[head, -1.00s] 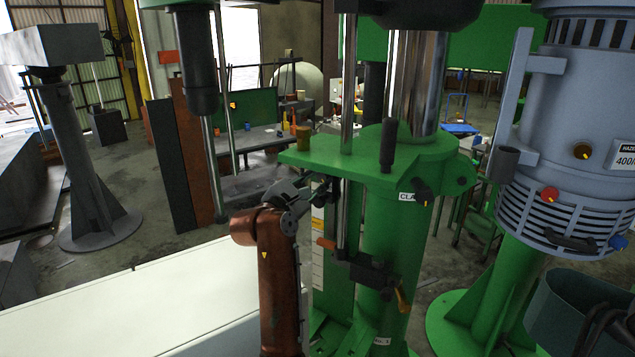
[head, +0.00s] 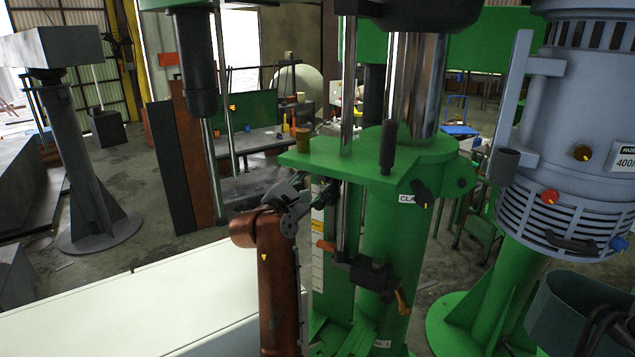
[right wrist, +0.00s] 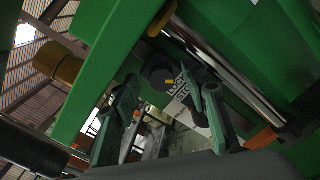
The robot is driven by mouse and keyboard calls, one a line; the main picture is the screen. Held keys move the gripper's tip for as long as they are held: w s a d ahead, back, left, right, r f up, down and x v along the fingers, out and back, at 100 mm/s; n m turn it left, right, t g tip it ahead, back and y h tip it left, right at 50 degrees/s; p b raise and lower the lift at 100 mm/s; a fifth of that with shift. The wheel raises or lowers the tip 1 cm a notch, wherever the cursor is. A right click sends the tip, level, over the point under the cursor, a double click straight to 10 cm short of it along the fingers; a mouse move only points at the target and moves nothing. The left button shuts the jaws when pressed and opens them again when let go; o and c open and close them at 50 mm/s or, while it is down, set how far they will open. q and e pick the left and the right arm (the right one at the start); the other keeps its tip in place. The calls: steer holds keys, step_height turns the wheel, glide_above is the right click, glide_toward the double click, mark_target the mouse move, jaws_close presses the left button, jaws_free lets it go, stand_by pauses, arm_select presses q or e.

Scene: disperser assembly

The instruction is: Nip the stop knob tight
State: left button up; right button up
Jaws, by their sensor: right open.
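My right gripper (head: 318,190) reaches in beside the green machine column, just under its bracket and next to the bright vertical rod. The right wrist view shows its two fingers open (right wrist: 163,80), with nothing held. A dark round knob (right wrist: 155,72), which looks like the stop knob, shows between and just beyond the fingertips. I cannot tell whether the fingers touch it. In the head view the knob (head: 330,190) is a small dark shape at the fingertips, partly hidden. A white label with black lettering (right wrist: 182,82) lies behind it. My left gripper is not in view.
The green bracket (head: 330,160) is close above my right gripper. The bright rod (head: 341,220) and a dark clamp block with an orange handle (head: 370,273) stand close to the right. A pale bench top (head: 130,300) lies at lower left.

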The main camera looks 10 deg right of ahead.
steer(key=v, duration=1.2)
steer(key=shift+a, duration=0.1)
